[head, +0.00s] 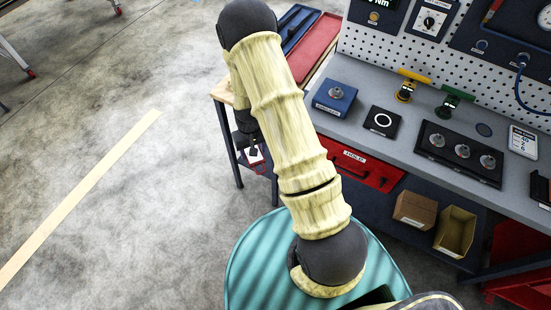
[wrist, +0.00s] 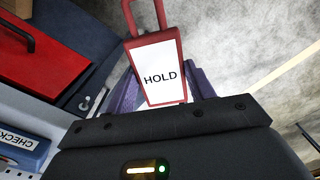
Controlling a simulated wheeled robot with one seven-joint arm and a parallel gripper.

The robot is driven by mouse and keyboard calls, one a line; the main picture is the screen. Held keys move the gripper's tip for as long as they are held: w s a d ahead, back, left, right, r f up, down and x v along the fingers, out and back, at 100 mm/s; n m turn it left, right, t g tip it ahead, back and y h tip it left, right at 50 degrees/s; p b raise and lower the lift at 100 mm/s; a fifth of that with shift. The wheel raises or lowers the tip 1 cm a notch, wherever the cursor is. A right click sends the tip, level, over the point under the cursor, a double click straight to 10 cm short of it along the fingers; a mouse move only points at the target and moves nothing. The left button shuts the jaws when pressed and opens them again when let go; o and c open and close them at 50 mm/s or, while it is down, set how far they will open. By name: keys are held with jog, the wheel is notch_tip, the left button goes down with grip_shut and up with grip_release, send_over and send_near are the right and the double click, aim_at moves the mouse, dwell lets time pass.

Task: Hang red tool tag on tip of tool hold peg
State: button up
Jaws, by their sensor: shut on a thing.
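The red tool tag (wrist: 160,72) has a red frame and a white face reading HOLD. In the wrist view it stands between the purple fingers of my gripper (wrist: 163,90), which is shut on it. In the head view my gripper (head: 251,147) hangs low, left of the bench, with the tag (head: 257,156) small and partly hidden at its end. A small metal peg (wrist: 86,104) shows on a dark panel left of the tag in the wrist view, apart from it. I cannot tell whether it is the tool hold peg.
A red drawer (head: 372,173) labelled HOLD is in the bench front; a red drawer front (wrist: 45,55) also shows in the wrist view. The grey benchtop (head: 370,88) carries a blue block (head: 334,97) and other fixtures.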

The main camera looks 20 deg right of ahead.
jog(key=s+d+f+n+g+h+b, duration=0.3)
jog(key=s+f+n+b, duration=0.2)
jog(key=f, duration=0.2)
jog(key=s+d+f+n+g+h+b, duration=0.2)
jog(key=s+d+f+n+h+b, duration=0.1)
jog(key=s+f+n+b, duration=0.4)
jog(key=w+d+n+t+h+b, duration=0.3)
jog(key=w+n+t+h+b, duration=0.5)
jog(key=w+n+t+h, duration=0.2)
jog(key=shift+w+n+t+h, duration=0.3)
jog(key=shift+w+t, duration=0.7)
jog(key=shift+w, duration=0.05)
jog(key=shift+d+b, duration=0.1)
jog(key=shift+b, duration=0.25)
